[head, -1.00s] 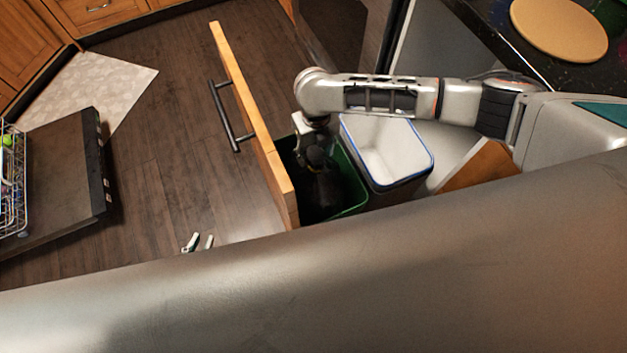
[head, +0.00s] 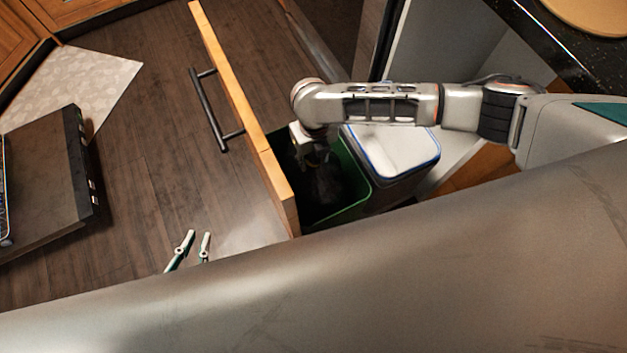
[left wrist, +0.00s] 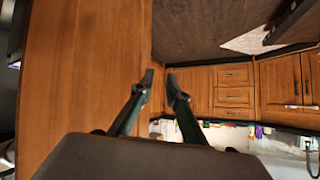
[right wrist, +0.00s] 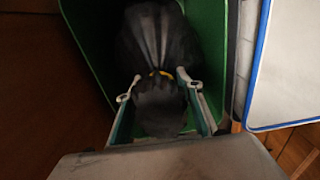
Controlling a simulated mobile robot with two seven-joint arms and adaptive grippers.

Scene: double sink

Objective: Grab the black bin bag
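The black bin bag (right wrist: 158,40), gathered at a yellow tie, is inside the green bin (right wrist: 207,35). In the head view the bag (head: 326,187) is dark and partly hidden by my right arm. My right gripper (right wrist: 158,90) reaches down into the bin. Its fingers are apart on either side of the bag's gathered top, with gaps visible beside the tie. My left gripper (head: 195,236) is open and empty over the floor, left of the bin. It also shows in the left wrist view (left wrist: 159,78).
The green bin sits behind an open wooden drawer front (head: 240,110) with a dark handle (head: 213,110). A white bin with a blue rim (head: 397,145) stands right beside it. An open dishwasher door (head: 50,180) is at the left. The floor between is clear.

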